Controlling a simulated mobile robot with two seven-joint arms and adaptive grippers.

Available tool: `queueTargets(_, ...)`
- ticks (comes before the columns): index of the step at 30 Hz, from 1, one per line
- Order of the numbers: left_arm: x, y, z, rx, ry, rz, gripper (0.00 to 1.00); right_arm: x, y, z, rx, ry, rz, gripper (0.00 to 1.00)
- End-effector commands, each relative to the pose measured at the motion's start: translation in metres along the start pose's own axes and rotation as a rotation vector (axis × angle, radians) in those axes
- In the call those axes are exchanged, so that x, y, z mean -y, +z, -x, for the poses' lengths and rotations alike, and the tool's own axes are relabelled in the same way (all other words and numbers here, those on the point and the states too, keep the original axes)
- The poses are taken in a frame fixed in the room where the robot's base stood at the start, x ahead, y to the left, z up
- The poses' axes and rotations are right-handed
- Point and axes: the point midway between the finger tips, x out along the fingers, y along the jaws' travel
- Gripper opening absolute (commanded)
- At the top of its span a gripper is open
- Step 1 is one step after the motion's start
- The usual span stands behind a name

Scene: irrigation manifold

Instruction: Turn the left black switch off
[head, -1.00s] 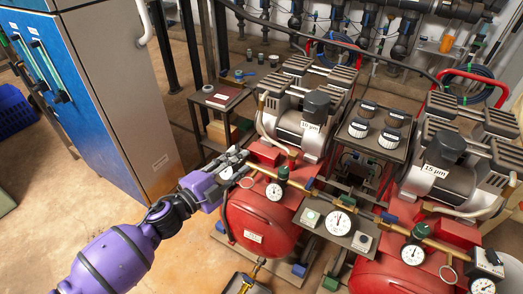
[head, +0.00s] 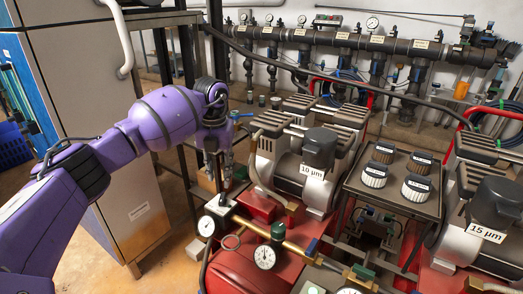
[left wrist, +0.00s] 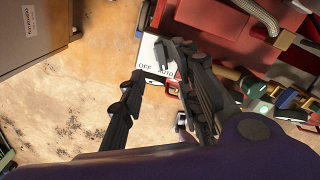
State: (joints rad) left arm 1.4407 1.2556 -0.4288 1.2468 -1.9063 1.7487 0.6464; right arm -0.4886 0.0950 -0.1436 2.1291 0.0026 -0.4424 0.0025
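The left compressor's switch box shows a white face marked OFF and AUTO (left wrist: 152,68) in the left wrist view. A dark piece (left wrist: 162,54), which looks like the black switch, stands over that face beside a fingertip. My left gripper (left wrist: 160,70) is open, with one finger on either side of the labelled face. I cannot tell whether a finger touches the switch. In the head view my left gripper (head: 223,184) points down just above the box (head: 221,211), largely covering the switch. My right gripper is not in view.
A pressure gauge (head: 207,226) sits beside the box, and another gauge (head: 264,257) is nearby on the brass pipe. The 10 µm compressor (head: 308,172) stands to the right. A grey cabinet (head: 110,130) is behind my left arm. A dark stand (head: 428,198) holds several filters.

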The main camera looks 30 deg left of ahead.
Motion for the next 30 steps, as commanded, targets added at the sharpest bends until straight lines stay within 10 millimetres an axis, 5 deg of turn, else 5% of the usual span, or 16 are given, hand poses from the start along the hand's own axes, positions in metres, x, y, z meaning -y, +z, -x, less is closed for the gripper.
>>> queueTargets(17,0.002,-0.003,-0.076,-0.008,-0.002,0.005,0.30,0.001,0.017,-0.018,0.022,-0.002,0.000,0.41)
queueTargets(26,0.002,-0.002,-0.080,-0.005,-0.003,0.005,0.30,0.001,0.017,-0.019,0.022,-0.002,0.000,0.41)
queueTargets(30,0.002,-0.002,-0.080,-0.005,-0.003,0.005,0.15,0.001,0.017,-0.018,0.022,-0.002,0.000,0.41)
